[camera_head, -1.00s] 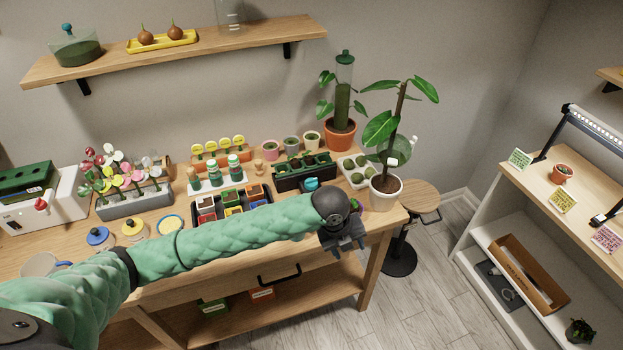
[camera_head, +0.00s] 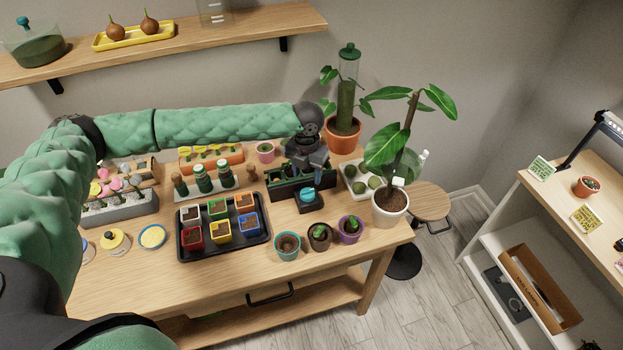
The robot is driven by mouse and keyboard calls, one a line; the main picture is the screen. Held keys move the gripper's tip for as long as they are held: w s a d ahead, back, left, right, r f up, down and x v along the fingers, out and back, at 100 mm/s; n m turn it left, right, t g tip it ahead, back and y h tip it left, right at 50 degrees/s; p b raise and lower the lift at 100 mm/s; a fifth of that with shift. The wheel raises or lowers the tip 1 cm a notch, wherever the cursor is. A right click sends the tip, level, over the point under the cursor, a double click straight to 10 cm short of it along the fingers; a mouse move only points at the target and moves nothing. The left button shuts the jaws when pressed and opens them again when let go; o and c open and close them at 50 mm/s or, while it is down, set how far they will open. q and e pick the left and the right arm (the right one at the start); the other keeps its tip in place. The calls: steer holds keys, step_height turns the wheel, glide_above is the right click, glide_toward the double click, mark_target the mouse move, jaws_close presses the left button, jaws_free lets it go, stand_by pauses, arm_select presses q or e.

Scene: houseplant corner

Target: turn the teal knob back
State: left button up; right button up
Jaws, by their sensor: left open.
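The teal knob (camera_head: 307,194) sits on a small dark base (camera_head: 311,206) on the wooden table, just in front of the black planter tray. My left gripper (camera_head: 304,172) points down from above, its dark jaws open, right behind and over the knob. The jaws overlap the planter tray in the picture; whether they touch the knob I cannot tell. My right gripper is out of view.
A black planter tray (camera_head: 274,195) stands behind the knob. A dark tray (camera_head: 189,255) of coloured pots is to the left, and small pots (camera_head: 320,238) stand in front. A tall potted plant (camera_head: 390,205) is on the right.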

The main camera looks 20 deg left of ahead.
mark_target(308, 190)
arm_select(q)
steer(key=shift+s+d, duration=0.1)
steer(key=shift+s, duration=0.05)
steer(key=shift+s+f+p, duration=0.35)
steer(key=shift+f+p, duration=0.55)
steer(key=f, duration=0.1)
steer(key=f+p, duration=0.1)
steer(key=f, duration=0.1)
steer(key=f+p, duration=0.1)
steer(key=shift+w+f, duration=0.3)
steer(key=shift+w, duration=0.05)
steer(key=shift+s+f, duration=0.2)
steer(key=shift+f, duration=0.15)
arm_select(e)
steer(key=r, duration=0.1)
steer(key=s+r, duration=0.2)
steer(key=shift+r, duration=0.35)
arm_select(q)
steer(key=shift+w, duration=0.1)
steer(key=shift+c, duration=0.4)
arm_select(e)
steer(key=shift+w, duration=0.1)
arm_select(q)
steer(key=c, duration=0.6)
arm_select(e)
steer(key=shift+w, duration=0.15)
